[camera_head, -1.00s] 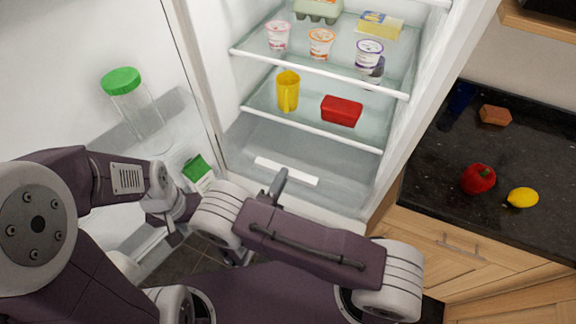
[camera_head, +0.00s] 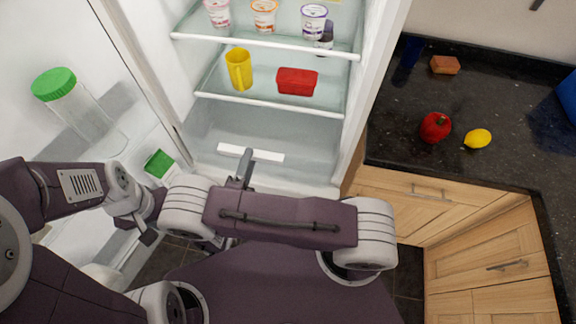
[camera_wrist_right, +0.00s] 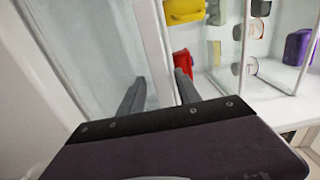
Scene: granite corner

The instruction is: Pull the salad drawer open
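The salad drawer (camera_head: 305,168) is the clear bin at the bottom of the fridge, with a white handle strip (camera_head: 265,156) along its front. It looks shut. My right gripper (camera_head: 244,160) overlaps the middle of the handle strip in the head view; I cannot tell whether it touches. In the right wrist view the right gripper (camera_wrist_right: 160,84) has its two fingers apart, with nothing seen held between them. My left gripper (camera_head: 148,234) hangs low at the left, by the open fridge door, its fingers too small to read.
A yellow mug (camera_head: 239,70) and a red box (camera_head: 296,81) stand on the shelf above the drawer. The open door (camera_head: 85,35) holds a green-lidded jar (camera_head: 80,105) and a green-topped carton (camera_head: 160,165). A counter (camera_head: 400,135) with a red pepper (camera_head: 435,128) is at the right.

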